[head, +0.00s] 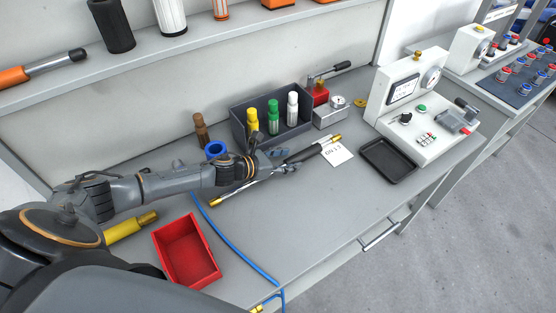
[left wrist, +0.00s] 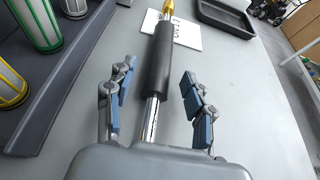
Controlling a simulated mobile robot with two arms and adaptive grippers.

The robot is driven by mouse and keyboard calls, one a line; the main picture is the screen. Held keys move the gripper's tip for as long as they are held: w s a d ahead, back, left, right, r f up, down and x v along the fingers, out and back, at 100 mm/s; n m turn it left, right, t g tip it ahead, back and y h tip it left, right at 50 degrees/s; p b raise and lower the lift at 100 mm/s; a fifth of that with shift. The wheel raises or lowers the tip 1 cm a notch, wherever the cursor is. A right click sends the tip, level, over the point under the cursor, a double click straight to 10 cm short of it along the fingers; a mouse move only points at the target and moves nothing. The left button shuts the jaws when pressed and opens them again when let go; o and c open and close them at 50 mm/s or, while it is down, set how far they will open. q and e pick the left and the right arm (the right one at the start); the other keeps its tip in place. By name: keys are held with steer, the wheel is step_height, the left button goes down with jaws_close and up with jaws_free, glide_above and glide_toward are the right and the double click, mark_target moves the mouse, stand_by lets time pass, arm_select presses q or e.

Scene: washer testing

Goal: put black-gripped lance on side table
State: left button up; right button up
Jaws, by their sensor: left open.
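The black-gripped lance (head: 302,155) lies on the grey workbench. It has a black sleeve, a silver shaft and brass ends. In the left wrist view the black grip (left wrist: 159,64) runs away from the camera, with its brass tip over a white card. My left gripper (head: 287,161) is at the lance. In the left wrist view its blue-padded fingers (left wrist: 158,98) are open, one on each side of the lance, with gaps showing. In the head view my forearm hides part of the bench behind it. My right gripper is not in view. I cannot identify the side table.
A dark bin (head: 240,128) with yellow, green and white bottles stands behind the gripper. A black tray (head: 388,160), a test unit (head: 425,112), a red bin (head: 186,252) and a blue hose (head: 232,243) are also here. The bench front (head: 300,225) is clear.

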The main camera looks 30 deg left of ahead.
arm_select(q)
steer(key=b+v, duration=0.1)
steer(key=v, duration=0.4)
steer(key=b+v, duration=0.1)
steer(key=v, duration=0.4)
steer(key=shift+a+f, duration=0.15)
steer(key=shift+f, duration=0.1)
steer(key=shift+b+v, duration=0.3)
steer(key=shift+v, duration=0.6)
steer(key=shift+r, duration=0.15)
